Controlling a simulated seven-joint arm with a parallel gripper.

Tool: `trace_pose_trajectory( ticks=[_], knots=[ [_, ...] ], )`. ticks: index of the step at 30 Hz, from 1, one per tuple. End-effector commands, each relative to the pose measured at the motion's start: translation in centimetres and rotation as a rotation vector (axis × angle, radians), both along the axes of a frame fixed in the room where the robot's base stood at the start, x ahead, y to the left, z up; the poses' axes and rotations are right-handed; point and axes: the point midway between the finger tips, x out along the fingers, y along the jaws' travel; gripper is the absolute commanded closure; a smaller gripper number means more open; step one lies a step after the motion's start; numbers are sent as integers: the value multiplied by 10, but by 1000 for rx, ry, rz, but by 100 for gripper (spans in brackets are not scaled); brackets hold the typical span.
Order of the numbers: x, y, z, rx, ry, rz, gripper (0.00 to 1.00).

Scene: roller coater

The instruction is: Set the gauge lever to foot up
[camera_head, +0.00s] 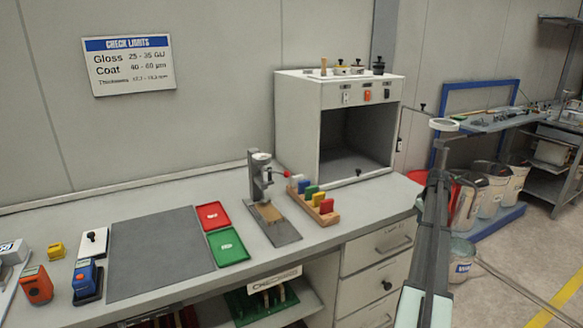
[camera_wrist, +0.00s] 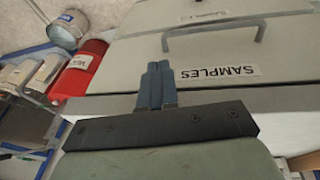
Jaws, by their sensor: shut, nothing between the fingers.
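The thickness gauge (camera_head: 261,185) stands on the bench in the head view, a grey upright stand with a round dial on a flat base. Its lever ends in a red knob (camera_head: 286,174) that sticks out to the right of the stand, at about mid-height. A tan piece (camera_head: 269,211) lies on the base below the dial; I cannot tell whether the foot touches it. My gripper (camera_wrist: 157,85) is shut and empty in the wrist view, in front of drawer fronts and away from the gauge. I cannot make out its fingertips in the head view.
A wooden rack (camera_head: 325,217) with coloured blocks stands close right of the gauge. Red (camera_head: 213,215) and green (camera_head: 227,246) trays and a grey mat (camera_head: 160,252) lie left. An open-fronted cabinet (camera_head: 290,120) stands behind. My arm is to the right, before the drawers (camera_head: 372,283).

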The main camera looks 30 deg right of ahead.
Motion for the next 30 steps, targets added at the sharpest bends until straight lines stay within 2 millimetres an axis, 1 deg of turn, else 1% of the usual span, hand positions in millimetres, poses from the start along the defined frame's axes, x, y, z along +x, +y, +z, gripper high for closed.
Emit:
trace_pose_trajectory(
  ticks=[1,5,6,8,9,11,12,14,15,17,18,20,21,24,27,30],
  knots=[
    [15,11,24,10,-20,-9,100],
    [54,48,75,48,-66,-36,100],
    [67,63,91,61,-80,-43,100],
    [89,90,116,83,-103,-49,100],
    [104,109,131,97,-115,-53,100],
    [125,138,154,119,-135,-56,100],
    [139,158,169,133,-146,-57,100],
    [157,189,189,155,-162,-58,100],
    [168,210,204,170,-172,-57,100],
    [184,240,224,191,-186,-56,100],
    [192,261,236,207,-193,-56,100],
    [203,289,254,229,-203,-55,100],
    [209,307,265,242,-209,-54,100],
    [220,343,286,271,-218,-53,100],
    [226,367,301,290,-224,-53,100],
    [228,380,308,301,-226,-53,100]
  ],
)
